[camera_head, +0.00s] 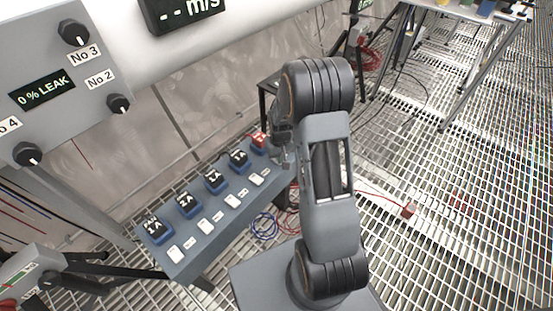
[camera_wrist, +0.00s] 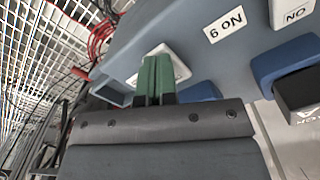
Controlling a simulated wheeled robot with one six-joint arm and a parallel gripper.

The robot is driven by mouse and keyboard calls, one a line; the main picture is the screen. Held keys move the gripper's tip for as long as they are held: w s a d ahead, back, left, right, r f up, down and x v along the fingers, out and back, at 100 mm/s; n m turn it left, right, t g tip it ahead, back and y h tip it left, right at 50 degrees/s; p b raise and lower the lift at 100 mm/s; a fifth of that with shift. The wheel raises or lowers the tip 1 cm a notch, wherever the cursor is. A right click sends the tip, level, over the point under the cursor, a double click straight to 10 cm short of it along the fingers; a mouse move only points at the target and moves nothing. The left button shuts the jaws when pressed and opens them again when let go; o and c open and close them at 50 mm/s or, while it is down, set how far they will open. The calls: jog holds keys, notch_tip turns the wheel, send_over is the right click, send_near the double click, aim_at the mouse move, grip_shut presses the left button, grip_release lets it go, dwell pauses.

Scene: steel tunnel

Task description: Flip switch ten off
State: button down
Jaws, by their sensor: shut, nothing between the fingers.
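A blue-grey switch panel (camera_head: 222,228) slopes across the head view, with a row of white switches. One white switch (camera_head: 260,177) shows near my arm. In the wrist view, a white switch (camera_wrist: 180,66) lies right at my fingertips, partly hidden by them; its number cannot be read. The neighbouring white switch (camera_wrist: 295,8) reads ON upside down, and an upside-down No 9 label (camera_wrist: 226,25) lies between the two. My gripper (camera_wrist: 157,62) has its green fingers shut and empty, over or against the near switch; contact cannot be told. In the head view, my arm hides this end.
Blue-framed black rockers (camera_head: 213,181) line the panel's back row, with a red one (camera_head: 259,139) near my arm. A grey box with knobs (camera_head: 60,75) hangs at upper left. Cables (camera_head: 265,225) lie on the grating. A table (camera_head: 465,12) stands at upper right.

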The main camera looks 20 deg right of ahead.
jog(key=shift+r+p, duration=2.9)
jog(key=shift+r, duration=0.55)
jog(key=shift+r, duration=0.35)
jog(key=s+a+r+t+p, duration=0.1)
jog(key=s+a+r+p, duration=0.2)
jog(key=r, duration=1.2)
jog(key=s+a+r+n+t+p, duration=0.1)
jog(key=s+a+r+p, duration=0.2)
jog(key=s+r+p, duration=0.4)
jog(key=s+a+r+t+p, duration=0.1)
jog(key=s+a+r+p, duration=0.2)
jog(key=r+p, duration=1.2)
jog(key=s+r, duration=0.3)
jog(key=r, duration=0.5)
jog(key=shift+a+t, duration=0.3)
jog(key=shift+s, duration=0.1)
